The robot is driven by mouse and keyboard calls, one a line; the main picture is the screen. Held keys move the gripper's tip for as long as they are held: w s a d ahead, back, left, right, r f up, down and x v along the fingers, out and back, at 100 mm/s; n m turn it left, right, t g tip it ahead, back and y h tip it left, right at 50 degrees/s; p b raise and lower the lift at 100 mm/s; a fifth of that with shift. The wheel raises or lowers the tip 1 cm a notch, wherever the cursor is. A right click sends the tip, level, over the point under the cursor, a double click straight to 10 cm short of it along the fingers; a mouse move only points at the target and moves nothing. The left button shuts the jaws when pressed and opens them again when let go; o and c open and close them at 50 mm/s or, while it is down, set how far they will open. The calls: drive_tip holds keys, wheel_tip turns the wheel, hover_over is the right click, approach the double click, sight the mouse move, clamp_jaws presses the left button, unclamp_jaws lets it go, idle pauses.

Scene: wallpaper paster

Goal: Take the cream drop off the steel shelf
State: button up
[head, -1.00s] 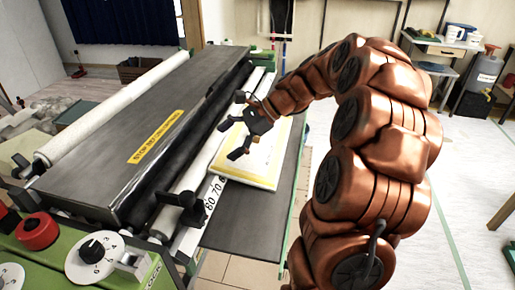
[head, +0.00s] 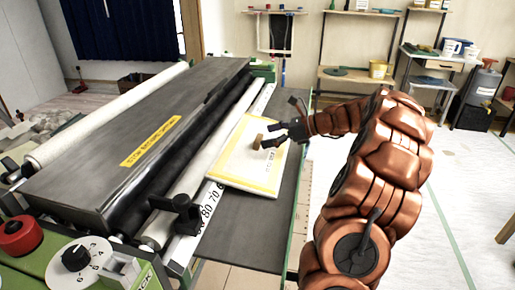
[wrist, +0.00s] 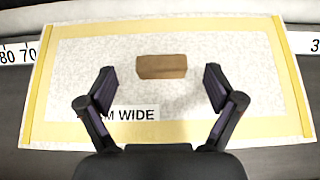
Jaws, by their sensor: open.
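The cream drop (head: 238,168) is a pale flat sheet or pad with yellow borders, lying on the dark grey steel shelf (head: 240,232) beside the rollers. A small brown block (head: 258,141) sits on top of it; I cannot tell whether it is attached. In the wrist view the drop (wrist: 220,50) fills most of the picture, with the block (wrist: 162,66) near its middle. My gripper (head: 281,124) is open and empty, above the drop and just right of the block in the head view. In the wrist view its fingers (wrist: 160,82) are spread wider than the block, apart from it.
A white roller (head: 180,205) and a numbered white scale (head: 207,208) run along the drop's left side. A black clamp (head: 178,212) stands near its front left. The dark machine cover (head: 130,120) rises further left. Floor right of my arm is clear.

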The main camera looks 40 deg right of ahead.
sight(260, 138)
drive_tip(key=shift+x, duration=2.2)
drive_tip(key=shift+d+f, duration=0.1)
drive_tip(key=c, duration=1.4)
